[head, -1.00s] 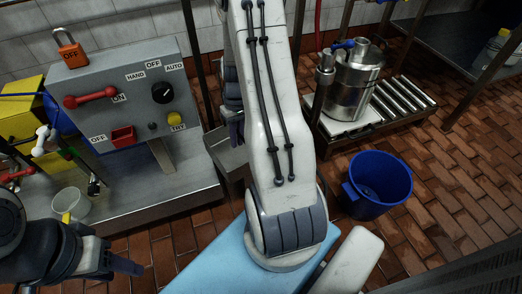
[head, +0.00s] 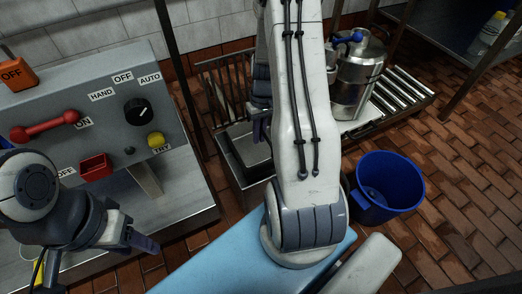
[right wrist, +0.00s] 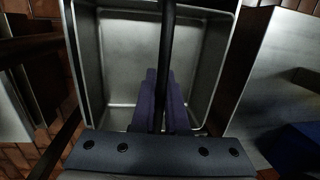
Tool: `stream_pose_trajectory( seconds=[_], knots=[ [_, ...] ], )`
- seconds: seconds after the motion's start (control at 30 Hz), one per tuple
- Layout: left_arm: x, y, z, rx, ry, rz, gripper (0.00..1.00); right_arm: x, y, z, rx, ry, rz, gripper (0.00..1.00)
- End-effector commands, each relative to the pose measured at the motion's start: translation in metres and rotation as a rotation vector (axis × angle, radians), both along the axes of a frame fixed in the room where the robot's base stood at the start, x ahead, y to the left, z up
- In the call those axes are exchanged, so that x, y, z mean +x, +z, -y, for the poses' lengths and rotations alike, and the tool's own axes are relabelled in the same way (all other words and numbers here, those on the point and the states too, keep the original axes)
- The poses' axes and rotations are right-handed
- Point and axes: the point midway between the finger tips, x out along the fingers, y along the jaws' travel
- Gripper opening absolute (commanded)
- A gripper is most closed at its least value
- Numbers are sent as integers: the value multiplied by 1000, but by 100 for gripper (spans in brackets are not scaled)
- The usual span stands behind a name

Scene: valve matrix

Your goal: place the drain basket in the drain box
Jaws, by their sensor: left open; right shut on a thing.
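A grey metal box with an open top (head: 246,165), which I take for the drain box, stands on the floor side by the rack, partly hidden by my right arm. In the right wrist view the box (right wrist: 205,75) lies beneath my right gripper (right wrist: 162,105). That gripper is shut on a dark upright bar (right wrist: 167,40), seemingly the drain basket's handle. The basket's body cannot be made out. In the head view the right gripper (head: 260,125) is mostly hidden by my arm, over the box. My left gripper (head: 142,240) is open and empty, before the control panel.
The control panel (head: 110,120) with red handle (head: 45,127) and knob (head: 136,111) stands at left. A blue bucket (head: 388,187) is on the brick floor right of my arm. A steel canister (head: 357,80) stands behind it by a roller rack (head: 405,90).

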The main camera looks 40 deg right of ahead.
Motion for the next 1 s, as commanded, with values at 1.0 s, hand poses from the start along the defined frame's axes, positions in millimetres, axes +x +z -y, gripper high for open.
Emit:
stream_pose_trajectory(
  seconds=[1.0],
  knots=[
    [0,-35,0,-1,0,1,50,-1,-54,2,-1,-4,0,0]
  ],
)
